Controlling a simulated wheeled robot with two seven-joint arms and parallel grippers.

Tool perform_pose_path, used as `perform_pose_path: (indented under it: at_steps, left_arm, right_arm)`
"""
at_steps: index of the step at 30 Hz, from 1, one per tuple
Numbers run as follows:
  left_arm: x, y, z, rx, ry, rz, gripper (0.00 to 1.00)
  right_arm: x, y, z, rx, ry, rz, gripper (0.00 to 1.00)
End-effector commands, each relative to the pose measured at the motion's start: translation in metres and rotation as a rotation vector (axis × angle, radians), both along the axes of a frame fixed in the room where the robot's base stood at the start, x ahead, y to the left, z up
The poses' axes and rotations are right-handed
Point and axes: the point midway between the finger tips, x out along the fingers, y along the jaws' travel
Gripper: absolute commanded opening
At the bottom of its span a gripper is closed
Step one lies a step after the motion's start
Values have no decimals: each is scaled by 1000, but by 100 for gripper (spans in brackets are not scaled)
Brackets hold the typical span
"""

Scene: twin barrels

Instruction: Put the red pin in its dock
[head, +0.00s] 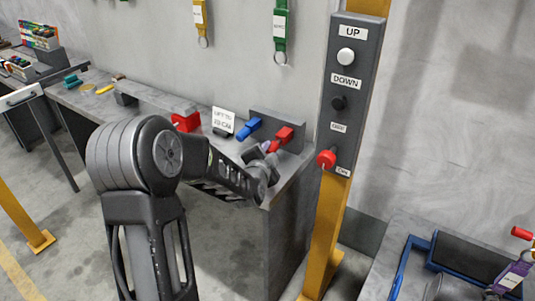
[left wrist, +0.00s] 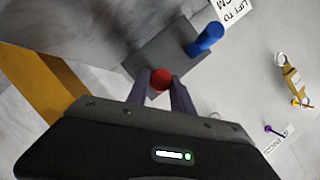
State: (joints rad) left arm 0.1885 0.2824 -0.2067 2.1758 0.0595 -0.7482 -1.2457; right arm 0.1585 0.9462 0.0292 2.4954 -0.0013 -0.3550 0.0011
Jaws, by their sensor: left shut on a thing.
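The red pin (head: 284,137) is at a grey block (head: 292,121) on the bench, at its right end. My left gripper (head: 268,150) reaches it from the front. In the left wrist view the red pin (left wrist: 160,79) shows its round end between my two fingers, which are shut on it. The grey block (left wrist: 150,48) is behind it. A blue pin (head: 248,127) is at the same block, left of the red one. I cannot tell how deep the red pin sits in the block. My right gripper is not in view.
A white lift sign (head: 223,120) and a red object (head: 186,121) stand farther left on the bench (head: 75,98). A yellow post with a button panel (head: 348,95) rises close to the right. A blue-edged tray (head: 402,265) lies at the lower right.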

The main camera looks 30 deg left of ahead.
Motion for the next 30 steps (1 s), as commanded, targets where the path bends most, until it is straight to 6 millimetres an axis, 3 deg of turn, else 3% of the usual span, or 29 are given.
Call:
perform_pose_path:
  at_steps: [26,27,30]
  left_arm:
    - [22,1,0,1,0,0,0]
    - [22,1,0,1,0,0,30]
    - [22,1,0,0,-1,1,38]
  right_arm:
    - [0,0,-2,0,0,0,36]
    - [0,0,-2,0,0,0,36]
    - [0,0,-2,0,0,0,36]
